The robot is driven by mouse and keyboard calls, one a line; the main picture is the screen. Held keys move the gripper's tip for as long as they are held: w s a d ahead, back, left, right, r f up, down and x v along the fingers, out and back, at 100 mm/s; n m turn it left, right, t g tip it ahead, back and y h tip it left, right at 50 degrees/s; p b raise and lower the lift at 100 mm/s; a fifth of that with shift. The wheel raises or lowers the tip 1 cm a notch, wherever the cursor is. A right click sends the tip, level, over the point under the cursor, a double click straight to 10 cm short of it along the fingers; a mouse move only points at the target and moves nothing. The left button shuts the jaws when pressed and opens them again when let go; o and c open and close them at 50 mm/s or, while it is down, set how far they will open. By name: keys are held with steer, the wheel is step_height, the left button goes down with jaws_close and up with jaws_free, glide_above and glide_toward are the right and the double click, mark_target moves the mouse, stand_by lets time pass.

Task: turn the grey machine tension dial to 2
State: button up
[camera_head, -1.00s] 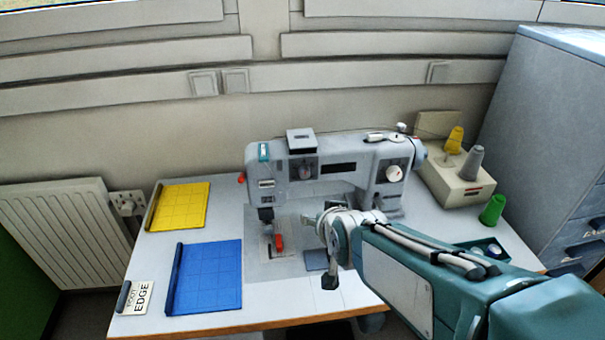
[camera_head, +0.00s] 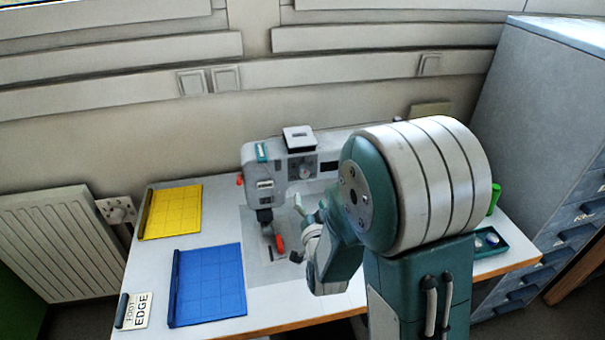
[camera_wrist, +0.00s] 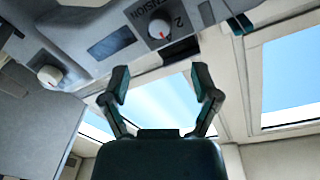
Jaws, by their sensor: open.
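The grey sewing machine (camera_head: 262,180) stands on the table, its right part hidden behind my arm. A red mark shows on the dial's lower edge, apart from the 2. My gripper (camera_wrist: 161,72) is open and empty, its fingertips below the dial in that picture and apart from it. In the head view, my gripper (camera_head: 297,230) is low in front of the machine.
A white dial (camera_wrist: 50,76) is on the machine at the left of the wrist view. A yellow mat (camera_head: 172,212), a blue mat (camera_head: 210,285) and a FOOT EDGE card (camera_head: 137,310) lie at left. A green tray (camera_head: 497,262) sits at right. A grey cabinet stands beyond.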

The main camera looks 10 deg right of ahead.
mark_target(304, 175)
steer(key=w, duration=0.9)
steer(key=shift+w+d, duration=0.25)
steer(key=shift+d, duration=0.05)
steer(key=shift+w+d, duration=0.15)
steer(key=shift+w, duration=0.25)
jaws_close()
